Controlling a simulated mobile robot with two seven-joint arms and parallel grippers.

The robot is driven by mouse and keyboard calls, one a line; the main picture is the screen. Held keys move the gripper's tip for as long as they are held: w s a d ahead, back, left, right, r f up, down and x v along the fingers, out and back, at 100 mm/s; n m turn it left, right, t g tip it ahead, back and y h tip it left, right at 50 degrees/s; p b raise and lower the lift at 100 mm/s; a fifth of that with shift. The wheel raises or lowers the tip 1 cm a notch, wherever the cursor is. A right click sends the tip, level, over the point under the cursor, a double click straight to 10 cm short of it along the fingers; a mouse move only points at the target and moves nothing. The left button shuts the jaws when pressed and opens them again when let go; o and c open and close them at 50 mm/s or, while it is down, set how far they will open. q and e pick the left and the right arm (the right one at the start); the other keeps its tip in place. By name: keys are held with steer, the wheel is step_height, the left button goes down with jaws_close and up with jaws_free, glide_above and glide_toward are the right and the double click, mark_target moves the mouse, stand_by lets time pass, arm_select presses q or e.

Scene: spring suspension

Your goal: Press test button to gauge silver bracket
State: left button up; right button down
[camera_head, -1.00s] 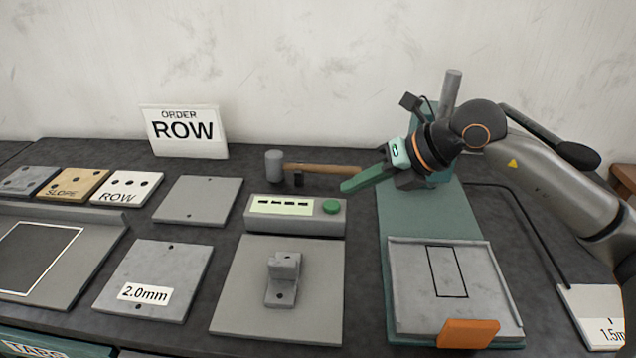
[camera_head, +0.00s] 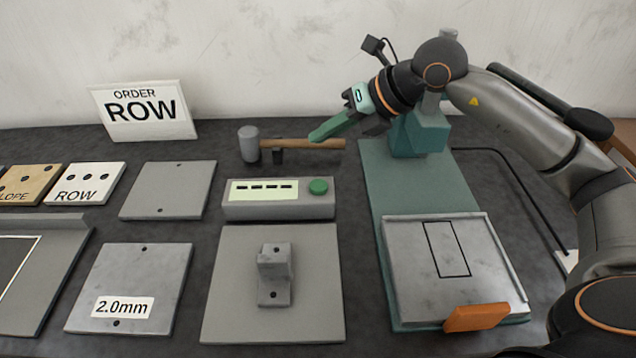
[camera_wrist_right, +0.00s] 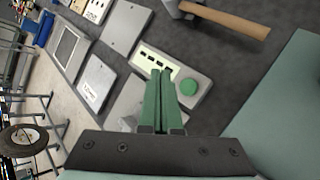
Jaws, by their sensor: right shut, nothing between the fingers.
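The test gauge is a grey box (camera_head: 240,211) with a pale display of several dark dashes and a round green button (camera_head: 318,187) at its right end. The silver bracket (camera_head: 275,277), a small L-shaped piece with holes, stands on the grey gauge plate (camera_head: 230,310) in front of the box. My right gripper (camera_head: 318,136) is shut and empty, its green fingers above and behind the button, apart from it. In the right wrist view the shut fingers (camera_wrist_right: 160,75) show left of the green button (camera_wrist_right: 189,87). My left gripper is not in view.
A hammer (camera_head: 310,144) lies behind the gauge box. A green press (camera_head: 400,190) with a grey tray (camera_head: 410,290) and an orange block (camera_head: 476,318) stands to the right. Plates, including one marked 2.0mm (camera_head: 170,265), lie left. An ORDER ROW sign (camera_head: 143,125) stands behind.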

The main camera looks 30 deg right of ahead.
mark_target(324, 187)
step_height(324, 187, down, 5)
steer(key=b, duration=0.3)
steer(key=shift+r, duration=0.15)
step_height(324, 187, down, 2)
steer(key=shift+f+b, duration=0.1)
steer(key=shift+b, duration=1)
steer(key=shift+f+b, duration=0.75)
steer(key=shift+f, duration=0.1)
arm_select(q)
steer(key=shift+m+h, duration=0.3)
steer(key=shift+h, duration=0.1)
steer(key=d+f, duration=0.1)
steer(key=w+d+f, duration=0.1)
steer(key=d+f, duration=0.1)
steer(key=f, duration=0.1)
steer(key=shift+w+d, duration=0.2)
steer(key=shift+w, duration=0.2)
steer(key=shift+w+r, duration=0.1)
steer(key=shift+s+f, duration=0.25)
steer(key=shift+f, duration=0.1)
arm_select(e)
steer(key=shift+f, duration=0.2)
